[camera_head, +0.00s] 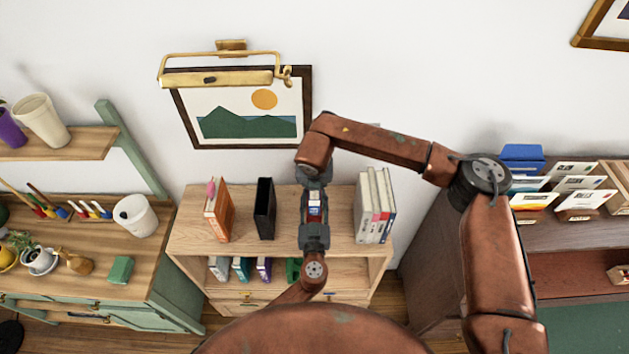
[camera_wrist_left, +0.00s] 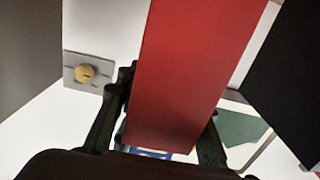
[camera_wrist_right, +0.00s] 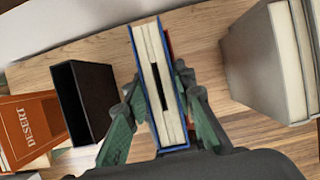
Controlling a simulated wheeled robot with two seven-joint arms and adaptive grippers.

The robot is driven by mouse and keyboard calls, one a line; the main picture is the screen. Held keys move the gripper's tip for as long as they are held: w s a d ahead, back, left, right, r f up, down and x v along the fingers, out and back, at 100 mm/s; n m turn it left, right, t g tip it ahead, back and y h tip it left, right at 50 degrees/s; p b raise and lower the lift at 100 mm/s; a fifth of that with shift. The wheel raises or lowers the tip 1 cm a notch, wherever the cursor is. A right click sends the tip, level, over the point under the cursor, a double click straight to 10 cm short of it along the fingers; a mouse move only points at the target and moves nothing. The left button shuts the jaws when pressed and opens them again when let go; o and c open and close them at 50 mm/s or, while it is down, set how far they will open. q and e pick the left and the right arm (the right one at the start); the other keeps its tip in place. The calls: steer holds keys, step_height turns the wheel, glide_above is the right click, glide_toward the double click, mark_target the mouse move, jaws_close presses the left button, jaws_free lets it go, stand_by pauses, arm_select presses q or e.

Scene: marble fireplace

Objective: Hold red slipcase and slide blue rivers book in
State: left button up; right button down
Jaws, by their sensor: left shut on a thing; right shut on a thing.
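The red slipcase (camera_wrist_left: 190,70) fills the middle of the left wrist view, and my left gripper (camera_wrist_left: 160,125) is shut on it. A thin blue and white edge shows just past the slipcase's lower end. The blue book (camera_wrist_right: 158,85) stands between the fingers of my right gripper (camera_wrist_right: 162,95), which is shut on it, its pale page edges towards the wrist. A sliver of red shows behind the book's right side. In the head view, my left gripper (camera_head: 315,232) is below my right gripper (camera_head: 314,186), nearly in line. How far the book is inside is hidden.
A black open slipcase (camera_head: 264,208) and an orange Desert book (camera_head: 217,210) stand left on the wooden shelf top (camera_head: 190,232). Grey and white books (camera_head: 374,205) stand close on the right. More books fill the lower shelf. A framed picture (camera_head: 245,125) hangs behind.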

steer(key=shift+f, duration=1.25)
steer(key=c, duration=1.5)
jaws_free()
steer(key=shift+f, duration=0.15)
steer(key=shift+c, duration=0.2)
steer(key=shift+f, duration=0.1)
steer(key=v, duration=1.2)
